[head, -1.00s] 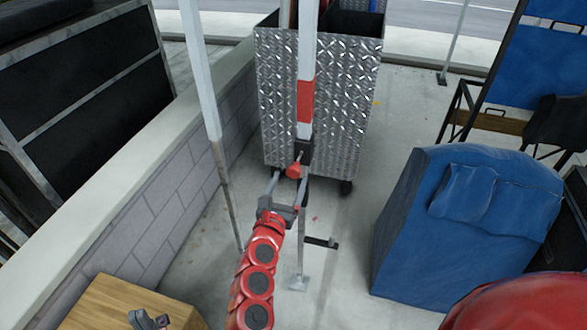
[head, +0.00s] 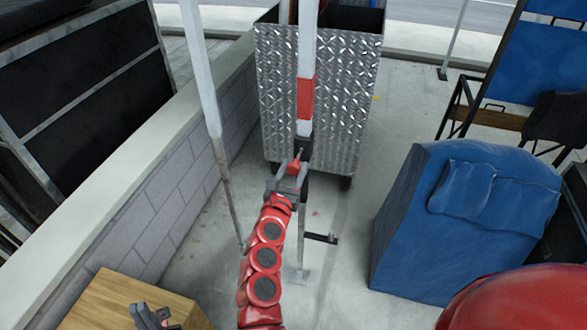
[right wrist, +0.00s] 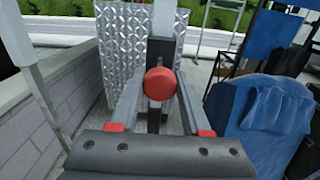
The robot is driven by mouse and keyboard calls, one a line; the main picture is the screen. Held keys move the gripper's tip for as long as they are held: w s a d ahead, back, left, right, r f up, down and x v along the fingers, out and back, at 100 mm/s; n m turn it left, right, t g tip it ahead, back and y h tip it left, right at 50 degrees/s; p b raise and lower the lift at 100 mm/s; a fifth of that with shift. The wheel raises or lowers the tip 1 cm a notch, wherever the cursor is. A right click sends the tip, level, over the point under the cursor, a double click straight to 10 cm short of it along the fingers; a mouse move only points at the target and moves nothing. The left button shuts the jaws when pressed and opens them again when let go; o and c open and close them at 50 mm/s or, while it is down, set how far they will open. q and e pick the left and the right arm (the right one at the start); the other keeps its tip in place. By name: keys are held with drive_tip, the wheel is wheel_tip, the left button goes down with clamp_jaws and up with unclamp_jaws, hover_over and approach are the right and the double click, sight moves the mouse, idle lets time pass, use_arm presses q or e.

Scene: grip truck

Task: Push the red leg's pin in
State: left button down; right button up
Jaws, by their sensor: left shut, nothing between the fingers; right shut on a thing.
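The red leg (head: 306,98), a pale post with a red band, stands upright in the middle of the head view. A dark collar (head: 303,148) is below the band. The pin's round red knob (head: 294,166) sticks out from the collar toward me; it also shows large in the right wrist view (right wrist: 161,83). My right gripper (head: 291,174) is shut on the knob, with one finger on each side of it. How deep the pin sits is hidden behind the knob. My left gripper (head: 150,317) is shut and empty at the lower left, above a wooden box.
The wooden box (head: 113,302) stands at the lower left. Another pale leg (head: 203,82) stands left of the red leg, beside a low block wall (head: 165,190). A metal diamond-plate cart (head: 345,105) is behind. A blue padded block (head: 410,235) stands right, with clear floor between.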

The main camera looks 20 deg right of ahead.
clamp_jaws()
idle(0.9)
